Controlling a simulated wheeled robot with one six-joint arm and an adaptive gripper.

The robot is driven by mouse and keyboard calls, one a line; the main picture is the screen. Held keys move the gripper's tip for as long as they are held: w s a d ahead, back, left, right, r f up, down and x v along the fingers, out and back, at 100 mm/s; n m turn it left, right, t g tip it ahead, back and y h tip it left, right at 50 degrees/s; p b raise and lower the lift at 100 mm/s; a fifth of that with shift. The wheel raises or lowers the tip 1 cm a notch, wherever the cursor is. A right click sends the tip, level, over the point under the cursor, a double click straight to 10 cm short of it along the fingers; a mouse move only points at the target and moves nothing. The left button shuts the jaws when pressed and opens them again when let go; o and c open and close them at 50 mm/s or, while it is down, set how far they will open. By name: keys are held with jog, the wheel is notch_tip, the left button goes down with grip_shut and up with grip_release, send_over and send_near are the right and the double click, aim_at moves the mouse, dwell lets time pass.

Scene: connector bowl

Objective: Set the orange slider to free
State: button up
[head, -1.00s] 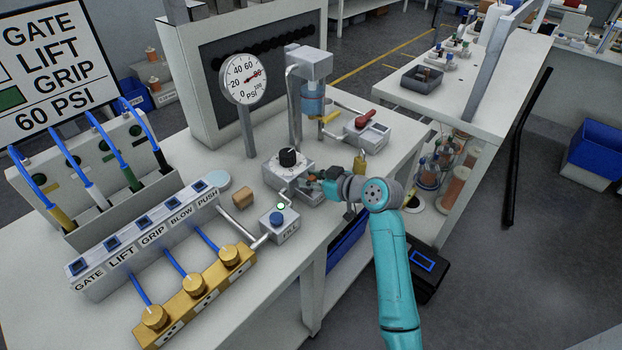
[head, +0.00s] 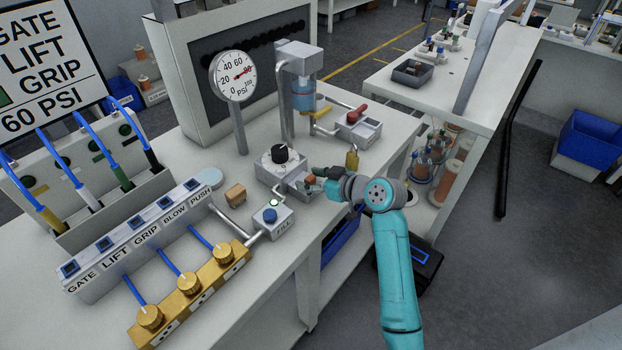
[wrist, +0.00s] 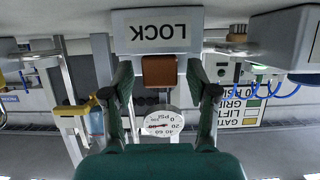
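The orange slider (wrist: 159,71) is a small orange-brown block in the wrist view, in front of a pale plate lettered LOCK (wrist: 158,31), which appears upside down. My gripper (wrist: 160,80) has one dark finger on each side of the slider, with a visible gap on both sides. It is open. In the head view my gripper (head: 316,182) is at the front of the box, and its fingers are partly hidden. No "free" lettering is readable.
The FILL button box (head: 271,218) stands close to the left of my gripper. A brass padlock-like piece (head: 352,159) and a red-handled valve (head: 357,115) are behind it. The gauge (head: 233,75) stands farther back.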

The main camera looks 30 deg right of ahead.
jog(key=shift+s, duration=0.1)
jog(key=v, duration=1.1)
jog(key=shift+s+r, duration=0.2)
jog(key=shift+s, duration=0.15)
jog(key=shift+d, duration=0.1)
